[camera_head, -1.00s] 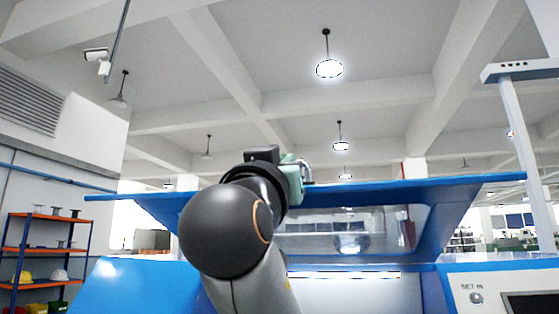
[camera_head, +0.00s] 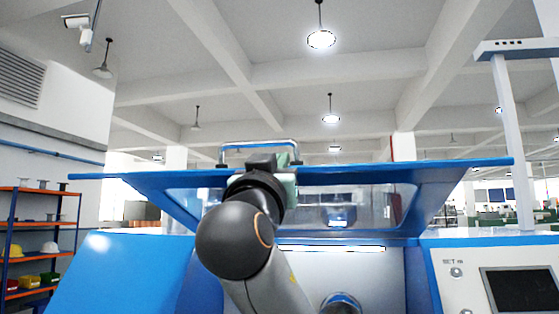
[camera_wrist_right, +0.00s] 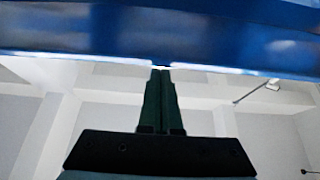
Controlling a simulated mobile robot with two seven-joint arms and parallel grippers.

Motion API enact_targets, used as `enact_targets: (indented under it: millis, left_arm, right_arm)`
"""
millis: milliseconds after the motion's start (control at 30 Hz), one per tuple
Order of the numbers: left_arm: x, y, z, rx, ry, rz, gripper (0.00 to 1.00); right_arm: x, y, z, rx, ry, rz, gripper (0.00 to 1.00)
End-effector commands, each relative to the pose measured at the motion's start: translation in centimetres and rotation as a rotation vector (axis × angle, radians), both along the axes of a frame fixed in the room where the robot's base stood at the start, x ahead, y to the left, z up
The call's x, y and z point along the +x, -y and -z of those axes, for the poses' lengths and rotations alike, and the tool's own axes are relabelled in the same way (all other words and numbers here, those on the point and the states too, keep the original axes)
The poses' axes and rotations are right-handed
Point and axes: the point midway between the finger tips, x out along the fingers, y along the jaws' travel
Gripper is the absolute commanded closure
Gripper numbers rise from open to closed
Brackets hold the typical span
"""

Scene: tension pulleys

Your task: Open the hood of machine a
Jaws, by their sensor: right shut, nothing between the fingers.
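The blue hood (camera_head: 400,168) of the machine stands raised, its front edge running across the head view and its clear window (camera_head: 365,205) below. A silver bar handle (camera_head: 232,147) shows above the edge. My right gripper (camera_head: 287,168) is at the hood's edge by the handle, partly hidden behind my arm. In the right wrist view, my right gripper's fingers (camera_wrist_right: 161,72) are together and empty, their tips close to the blue hood (camera_wrist_right: 220,40); contact cannot be told. The handle is not between them. My left gripper is out of view.
A control panel with a dark screen (camera_head: 522,288) is at the right, near a white post (camera_head: 510,140). A blue machine panel (camera_head: 120,275) is at lower left. An orange shelf (camera_head: 40,220) with helmets and bins stands far left. The space above the hood looks clear.

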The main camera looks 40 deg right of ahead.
Motion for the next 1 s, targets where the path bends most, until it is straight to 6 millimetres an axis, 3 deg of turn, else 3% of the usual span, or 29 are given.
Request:
enact_targets:
  millis: [600, 1000]
  left_arm:
    - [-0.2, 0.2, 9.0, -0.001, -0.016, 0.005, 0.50]
    - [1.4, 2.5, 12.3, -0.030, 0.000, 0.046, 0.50]
  right_arm:
    - [-0.7, -1.1, 8.4, -0.067, 0.052, -0.003, 1.00]
    - [-1.0, -1.5, 14.7, -0.069, 0.054, -0.003, 1.00]
